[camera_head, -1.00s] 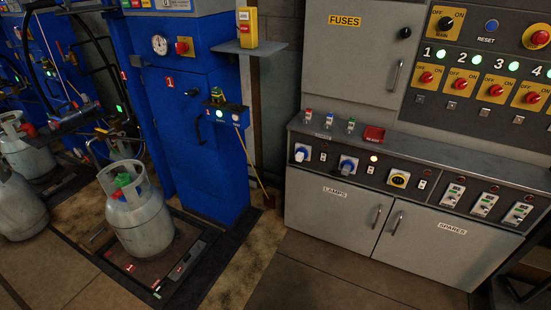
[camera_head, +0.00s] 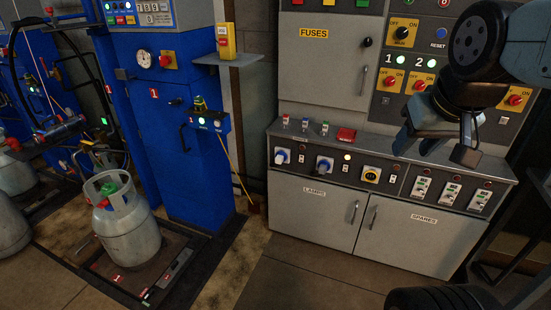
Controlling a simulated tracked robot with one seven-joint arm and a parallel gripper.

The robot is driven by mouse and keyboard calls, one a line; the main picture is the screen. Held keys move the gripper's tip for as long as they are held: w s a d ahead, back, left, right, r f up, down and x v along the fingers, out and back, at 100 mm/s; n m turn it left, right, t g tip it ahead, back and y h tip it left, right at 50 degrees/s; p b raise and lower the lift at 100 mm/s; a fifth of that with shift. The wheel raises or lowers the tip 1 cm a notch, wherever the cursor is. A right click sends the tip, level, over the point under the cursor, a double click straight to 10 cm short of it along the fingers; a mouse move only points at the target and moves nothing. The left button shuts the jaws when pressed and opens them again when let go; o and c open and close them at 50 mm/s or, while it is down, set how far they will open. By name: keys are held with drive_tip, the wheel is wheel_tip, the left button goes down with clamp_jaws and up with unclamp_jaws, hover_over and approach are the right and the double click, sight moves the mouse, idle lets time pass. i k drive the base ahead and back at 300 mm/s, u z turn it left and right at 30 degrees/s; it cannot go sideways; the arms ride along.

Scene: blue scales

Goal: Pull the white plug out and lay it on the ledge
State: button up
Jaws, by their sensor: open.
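A white plug (camera_head: 280,158) sits in the leftmost blue socket on the front strip of the grey cabinet. A darker plug (camera_head: 324,168) sits in the blue socket to its right. The grey ledge (camera_head: 385,146) runs along the top of this strip, above the sockets. My gripper (camera_head: 437,150) is open and empty at the right, in front of the upper panel and the ledge. It is well to the right of the white plug and apart from it. It covers part of the ledge and switch panel.
Small red, blue and green items (camera_head: 304,125) and a red tray (camera_head: 346,135) stand on the ledge's left part. A yellow socket (camera_head: 371,175) is further right. Blue scales with a gas cylinder (camera_head: 128,222) stand at left. The floor in front of the cabinet is clear.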

sight(280, 158)
drive_tip(key=u, duration=0.35)
drive_tip(key=i, duration=1.05)
drive_tip(key=z, duration=0.4)
